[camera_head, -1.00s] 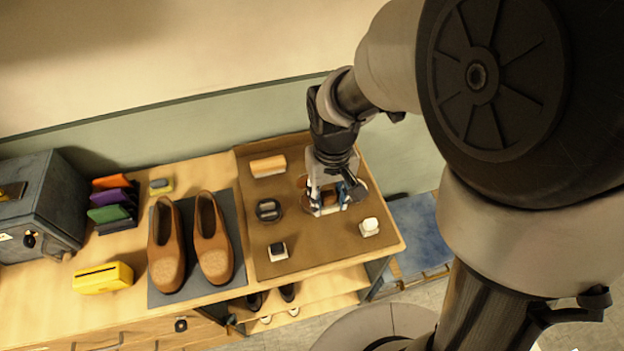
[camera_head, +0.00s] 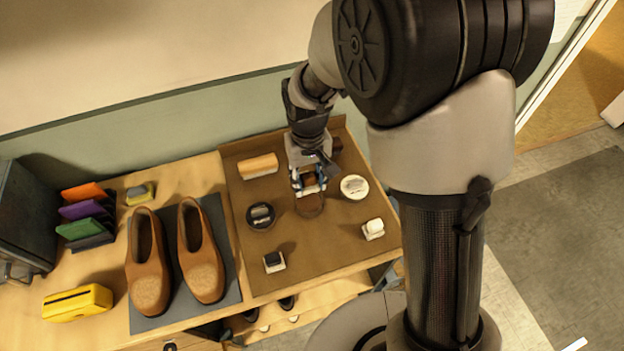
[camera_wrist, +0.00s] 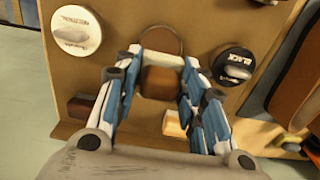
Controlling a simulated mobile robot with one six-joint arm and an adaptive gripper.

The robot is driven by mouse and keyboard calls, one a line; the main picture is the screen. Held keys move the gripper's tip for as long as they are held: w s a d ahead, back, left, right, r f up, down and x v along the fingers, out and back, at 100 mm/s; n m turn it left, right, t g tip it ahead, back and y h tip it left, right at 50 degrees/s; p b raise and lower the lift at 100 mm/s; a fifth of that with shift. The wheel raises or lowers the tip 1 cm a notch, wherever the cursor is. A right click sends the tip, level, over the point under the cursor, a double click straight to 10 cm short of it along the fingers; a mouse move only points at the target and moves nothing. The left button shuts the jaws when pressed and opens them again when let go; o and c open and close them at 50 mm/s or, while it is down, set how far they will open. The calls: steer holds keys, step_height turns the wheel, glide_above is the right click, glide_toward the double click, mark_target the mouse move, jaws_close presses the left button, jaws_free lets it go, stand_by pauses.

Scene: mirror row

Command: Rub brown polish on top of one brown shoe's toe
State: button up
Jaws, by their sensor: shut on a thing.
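Two brown shoes, the left one (camera_head: 147,285) and the right one (camera_head: 205,275), stand side by side on a grey mat (camera_head: 230,290), toes toward the front. My gripper (camera_head: 309,186) is over the brown tray (camera_head: 320,262), shut on a brown block-shaped applicator (camera_wrist: 160,82). The applicator is directly over a brown round tin (camera_head: 310,207), whose rim also shows in the wrist view (camera_wrist: 155,30). I cannot tell whether the applicator touches the polish. My fingers hide part of the tin.
On the tray are a black tin (camera_head: 261,216), a pale tin (camera_head: 354,187), a brush (camera_head: 258,166), a black-topped applicator (camera_head: 274,262) and a white one (camera_head: 373,229). Left are a yellow box (camera_head: 77,302) and coloured cloths (camera_head: 84,212). Tabletop between mat and box is clear.

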mark_target(309, 202)
steer(key=shift+w+f, duration=0.15)
steer(key=shift+f, duration=0.1)
steer(key=shift+s+f+b, duration=0.2)
steer(key=shift+f+b, duration=0.55)
steer(key=shift+f, duration=0.05)
steer(key=shift+f+b, duration=1.55)
steer(key=shift+f, duration=0.5)
steer(key=shift+f+b, duration=0.3)
steer(key=shift+f, duration=0.25)
steer(key=shift+r+p, duration=2.85)
steer(key=shift+r, duration=0.75)
steer(key=d+m, duration=0.3)
steer(key=d, duration=0.9)
steer(key=shift+d+b, duration=0.25)
steer(key=shift+b, duration=0.2)
